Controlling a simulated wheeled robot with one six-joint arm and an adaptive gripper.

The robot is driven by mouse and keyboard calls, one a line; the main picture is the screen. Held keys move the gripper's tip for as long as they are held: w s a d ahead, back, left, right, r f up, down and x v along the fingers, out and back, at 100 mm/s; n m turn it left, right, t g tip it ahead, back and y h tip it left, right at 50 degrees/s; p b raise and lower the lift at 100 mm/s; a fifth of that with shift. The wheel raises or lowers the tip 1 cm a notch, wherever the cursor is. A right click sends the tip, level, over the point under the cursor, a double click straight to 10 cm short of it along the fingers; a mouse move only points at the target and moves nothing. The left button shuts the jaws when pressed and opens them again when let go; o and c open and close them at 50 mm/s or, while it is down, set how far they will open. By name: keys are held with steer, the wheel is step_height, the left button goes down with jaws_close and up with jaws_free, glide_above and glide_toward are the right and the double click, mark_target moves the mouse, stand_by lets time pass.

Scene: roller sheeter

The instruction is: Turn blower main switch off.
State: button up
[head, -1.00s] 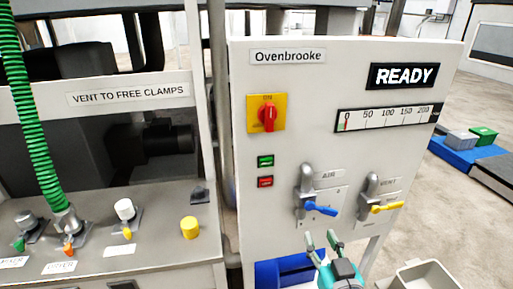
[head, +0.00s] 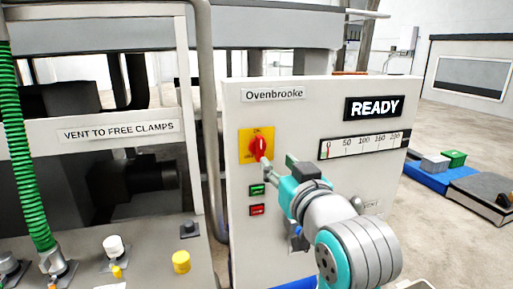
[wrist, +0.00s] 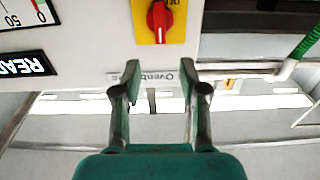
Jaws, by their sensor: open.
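A red rotary knob (head: 258,148) on a yellow plate (head: 243,153) sits at the upper left of the white Ovenbrooke panel (head: 300,130). Its handle stands roughly upright; the small plate lettering is hard to read. My gripper (head: 277,162) is open and empty, its fingertips just right of and below the knob in the head view. In the wrist view the red knob (wrist: 160,17) shows at the top, beyond and between the open fingers of my gripper (wrist: 159,67). No contact with the knob is visible there.
A green button (head: 257,190) and a red button (head: 257,210) sit below the knob. A READY display (head: 374,108) and a gauge (head: 364,144) are at right. My arm hides most of the lower valves. A clamp bench with a yellow knob (head: 181,262) stands left.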

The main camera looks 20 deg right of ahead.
mark_target(261, 144)
steer(key=w, duration=1)
steer(key=shift+w, duration=0.35)
jaws_close()
